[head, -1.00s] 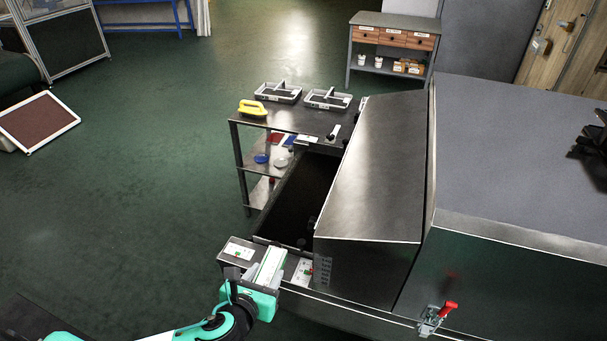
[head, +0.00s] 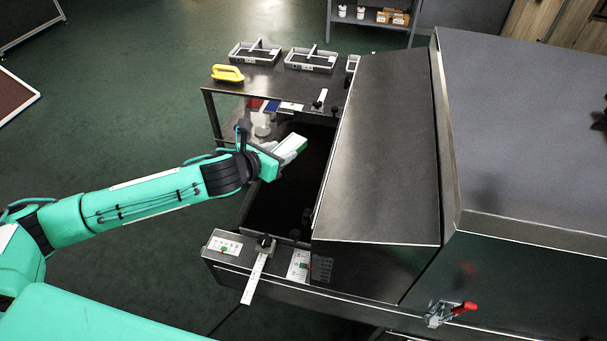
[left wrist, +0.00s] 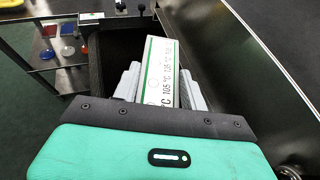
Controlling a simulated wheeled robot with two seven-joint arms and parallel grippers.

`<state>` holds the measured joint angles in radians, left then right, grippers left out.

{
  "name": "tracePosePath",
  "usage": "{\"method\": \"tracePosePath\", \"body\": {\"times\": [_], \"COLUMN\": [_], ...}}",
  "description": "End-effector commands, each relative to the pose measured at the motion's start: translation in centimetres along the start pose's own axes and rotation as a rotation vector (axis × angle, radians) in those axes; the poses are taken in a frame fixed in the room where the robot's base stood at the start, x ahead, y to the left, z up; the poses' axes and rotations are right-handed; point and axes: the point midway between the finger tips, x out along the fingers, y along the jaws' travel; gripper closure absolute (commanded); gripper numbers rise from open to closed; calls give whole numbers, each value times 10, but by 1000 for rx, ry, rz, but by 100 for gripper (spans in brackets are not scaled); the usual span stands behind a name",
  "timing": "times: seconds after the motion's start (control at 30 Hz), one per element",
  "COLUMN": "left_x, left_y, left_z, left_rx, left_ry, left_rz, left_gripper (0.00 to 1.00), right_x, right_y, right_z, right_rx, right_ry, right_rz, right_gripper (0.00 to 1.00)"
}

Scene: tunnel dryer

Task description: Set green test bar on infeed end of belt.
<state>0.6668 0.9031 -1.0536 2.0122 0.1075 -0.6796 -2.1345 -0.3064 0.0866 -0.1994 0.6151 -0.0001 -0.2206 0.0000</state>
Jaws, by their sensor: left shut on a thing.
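My left gripper (head: 290,150) is shut on the green test bar (head: 303,144), a white bar with a green edge. In the left wrist view the bar (left wrist: 160,68) stands out between the two grey fingers (left wrist: 160,84) and shows printed markings reading "105" and "°C". The gripper holds it over the left side of the dark belt (head: 283,200), in the open trough before the dryer hood. I cannot tell whether the bar touches the belt. The belt also shows in the left wrist view (left wrist: 117,45). My right gripper is not in view.
The sloped metal hood (head: 385,150) bounds the belt on the right. A side table (head: 265,88) at the back holds a yellow-handled tool (head: 227,73) and two trays (head: 310,60).

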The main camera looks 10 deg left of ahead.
Motion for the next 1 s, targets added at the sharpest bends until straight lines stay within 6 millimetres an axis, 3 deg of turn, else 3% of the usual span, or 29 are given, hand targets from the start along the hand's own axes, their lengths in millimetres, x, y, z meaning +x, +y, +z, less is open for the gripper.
{"method": "tracePosePath", "body": {"times": [0.2, 0.33, 0.83, 1.0], "left_x": [8, 12, 57, 69], "left_y": [15, 17, 16, 15], "left_z": [25, 20, -88, -114], "left_rx": [5, 3, -1, 1], "left_ry": [-13, -12, -8, -12], "left_rz": [-20, -25, -24, -24], "left_gripper": [82, 82, 82, 82], "right_x": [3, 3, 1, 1], "right_y": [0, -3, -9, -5], "right_z": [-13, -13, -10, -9], "right_rx": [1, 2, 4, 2], "right_ry": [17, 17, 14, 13], "right_rz": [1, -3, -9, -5], "right_gripper": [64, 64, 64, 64]}}
